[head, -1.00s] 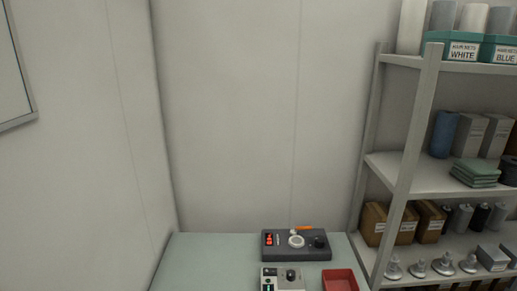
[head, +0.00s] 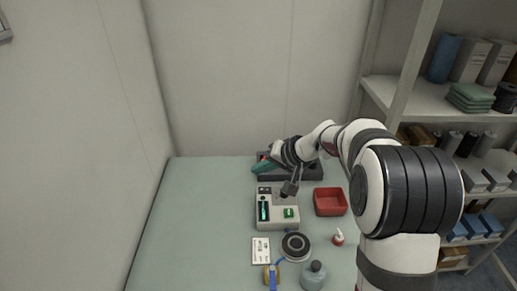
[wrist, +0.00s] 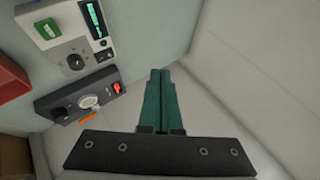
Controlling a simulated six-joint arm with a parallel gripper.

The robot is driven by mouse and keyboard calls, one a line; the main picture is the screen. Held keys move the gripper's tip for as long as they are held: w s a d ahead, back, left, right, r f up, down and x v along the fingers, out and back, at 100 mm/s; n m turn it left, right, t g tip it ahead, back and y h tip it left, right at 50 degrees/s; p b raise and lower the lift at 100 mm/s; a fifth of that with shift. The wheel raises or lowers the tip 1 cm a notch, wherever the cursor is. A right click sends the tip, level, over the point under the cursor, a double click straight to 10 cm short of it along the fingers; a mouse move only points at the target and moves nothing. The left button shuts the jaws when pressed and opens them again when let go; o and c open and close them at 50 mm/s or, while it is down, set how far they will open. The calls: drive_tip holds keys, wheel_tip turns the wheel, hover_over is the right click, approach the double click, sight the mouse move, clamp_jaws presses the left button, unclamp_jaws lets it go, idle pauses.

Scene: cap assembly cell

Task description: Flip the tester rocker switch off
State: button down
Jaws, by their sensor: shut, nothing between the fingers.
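A dark grey box (head: 300,171) stands at the back of the table, mostly behind my arm in the head view. In the wrist view, this box (wrist: 77,104) shows red lit marks, a white round dial and a black knob. In front of it is a pale box (head: 277,224) with a green-lit strip, a green block and a knob; it also shows in the wrist view (wrist: 65,35).
A red tray (head: 330,202) sits right of the pale box. A round dark-topped disc (head: 296,246), a small red-and-white bottle (head: 338,238), a grey jar (head: 314,277) and a white card (head: 261,250) lie nearer. The table's left side (head: 195,220) is clear. Shelves stand at right.

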drive_tip(key=t, duration=0.2)
hover_over(264, 191)
drive_tip(key=d, duration=0.1)
wheel_tip(264, 191, down, 6)
drive_tip(key=shift+d, duration=0.15)
drive_tip(key=shift+a+f, duration=0.2)
drive_tip(key=shift+f, duration=1.25)
drive_tip(key=shift+a+f, duration=0.2)
drive_tip(key=shift+f, duration=1.2)
drive_tip(key=shift+a+f, duration=0.2)
drive_tip(key=shift+f, duration=1.25)
drive_tip(key=shift+f, duration=0.1)
drive_tip(key=shift+f, duration=0.3)
drive_tip(key=shift+f, duration=0.3)
drive_tip(key=shift+r, duration=0.1)
drive_tip(key=shift+r, duration=0.65)
